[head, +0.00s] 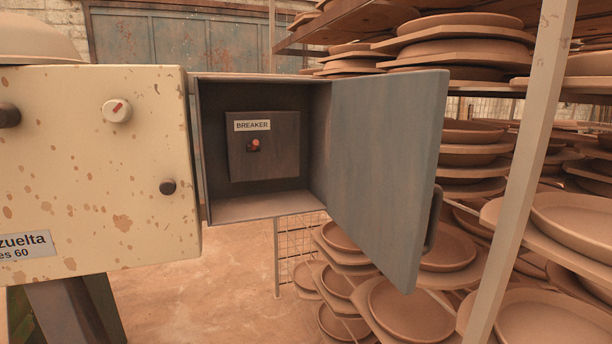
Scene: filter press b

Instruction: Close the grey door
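The grey door (387,165) stands open on the right side of a grey breaker box (265,208). It is hinged at the box's right edge and swung out toward me and to the right. A dark handle (433,218) shows at its free edge. Inside the box is a dark panel (265,165) with a "BREAKER" label (252,125) and a small red-orange knob (254,145). Neither of my grippers is in the head view.
A cream, rust-spotted cabinet (90,180) with knobs stands directly left of the box. A rack post (522,180) and shelves of stacked brown dishes (555,220) stand to the right, behind the door. Bare floor (215,285) shows below the box.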

